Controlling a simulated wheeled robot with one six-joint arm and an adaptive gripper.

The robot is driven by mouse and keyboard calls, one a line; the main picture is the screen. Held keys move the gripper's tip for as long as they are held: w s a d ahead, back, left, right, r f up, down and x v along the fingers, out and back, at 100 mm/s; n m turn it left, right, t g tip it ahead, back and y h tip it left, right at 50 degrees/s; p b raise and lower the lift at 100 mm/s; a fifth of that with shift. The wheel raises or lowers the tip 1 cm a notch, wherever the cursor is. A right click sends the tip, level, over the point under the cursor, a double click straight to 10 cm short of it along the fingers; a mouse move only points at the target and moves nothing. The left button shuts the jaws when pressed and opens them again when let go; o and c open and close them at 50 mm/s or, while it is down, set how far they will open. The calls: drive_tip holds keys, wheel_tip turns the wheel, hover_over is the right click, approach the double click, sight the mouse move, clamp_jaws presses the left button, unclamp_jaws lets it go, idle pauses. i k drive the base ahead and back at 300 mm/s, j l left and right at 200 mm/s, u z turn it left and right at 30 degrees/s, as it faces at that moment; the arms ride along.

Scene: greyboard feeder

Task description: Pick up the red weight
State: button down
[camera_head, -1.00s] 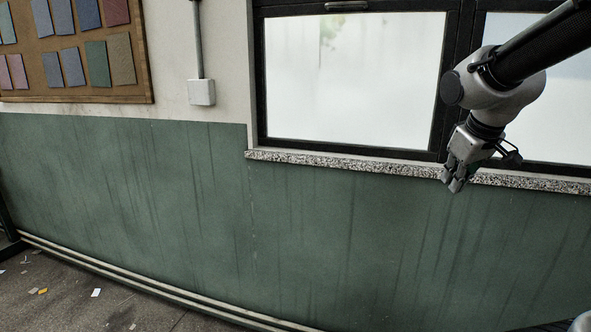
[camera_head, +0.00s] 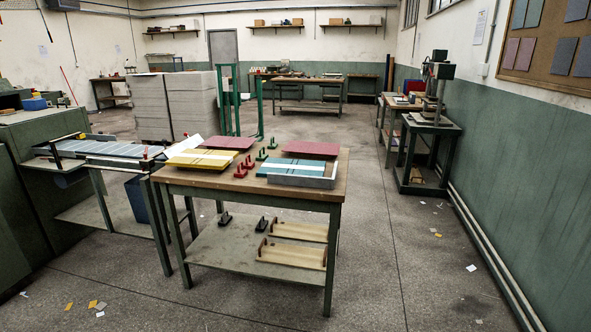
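Small red weights (camera_head: 241,171) with upright handles stand close together near the middle of the work table (camera_head: 335,180). One more red weight (camera_head: 249,162) stands just behind. They are small in view, so their exact number is hard to tell. My gripper is not in view now, and nothing of my arm shows near the table.
Green weights (camera_head: 262,155) stand behind the red ones. Yellow boards (camera_head: 195,161) lie left, a pale tray (camera_head: 318,183) with teal boards right, dark red boards (camera_head: 311,148) behind. Black weights (camera_head: 225,219) sit on the lower shelf.

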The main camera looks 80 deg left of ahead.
sight(241, 172)
drive_tip(key=u, duration=3.1)
drive_tip(key=i+l+u, duration=0.1)
drive_tip(key=i, duration=0.45)
drive_tip(key=i+l+u, duration=0.1)
drive_tip(key=i+l, duration=0.25)
drive_tip(key=i, duration=0.15)
drive_tip(key=i+l, duration=0.3)
drive_tip(key=i, duration=0.2)
drive_tip(key=i+l+u, duration=0.15)
drive_tip(key=i, duration=0.4)
drive_tip(key=i+l+u, duration=0.1)
drive_tip(key=i+l, duration=0.35)
